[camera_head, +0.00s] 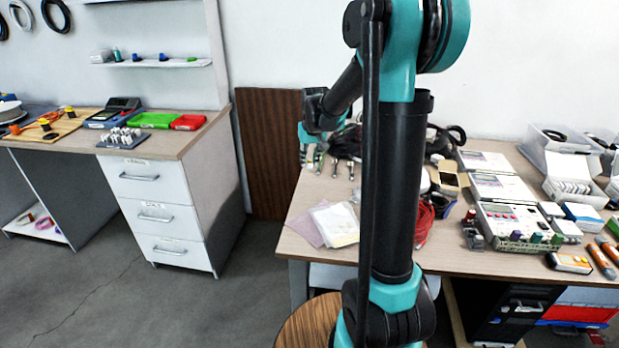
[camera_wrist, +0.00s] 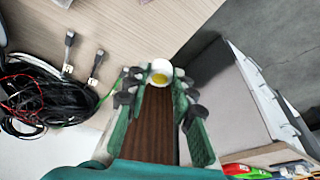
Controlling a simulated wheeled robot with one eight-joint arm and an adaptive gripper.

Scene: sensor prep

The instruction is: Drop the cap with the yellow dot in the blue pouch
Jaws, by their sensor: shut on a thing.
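A small white cap with a yellow dot (camera_wrist: 160,72) is held between the fingertips of my gripper (camera_wrist: 157,82) in the wrist view. The fingers are closed on its sides. In the head view my gripper (camera_head: 311,148) is above the far left edge of the right table, and the cap is too small to make out there. A blue pouch (camera_head: 98,124) lies on the left desk, left of a green one (camera_head: 153,120) and a red one (camera_head: 188,122). It is partly seen at the lower right of the wrist view (camera_wrist: 286,171). My gripper is well apart from it.
The right table (camera_head: 300,228) holds black cables, connectors, bags and several devices. A brown panel (camera_head: 268,150) stands between the table and the drawer desk (camera_head: 160,185). A rack of white pieces (camera_head: 122,138) sits at the desk's front edge. Floor between the furniture is clear.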

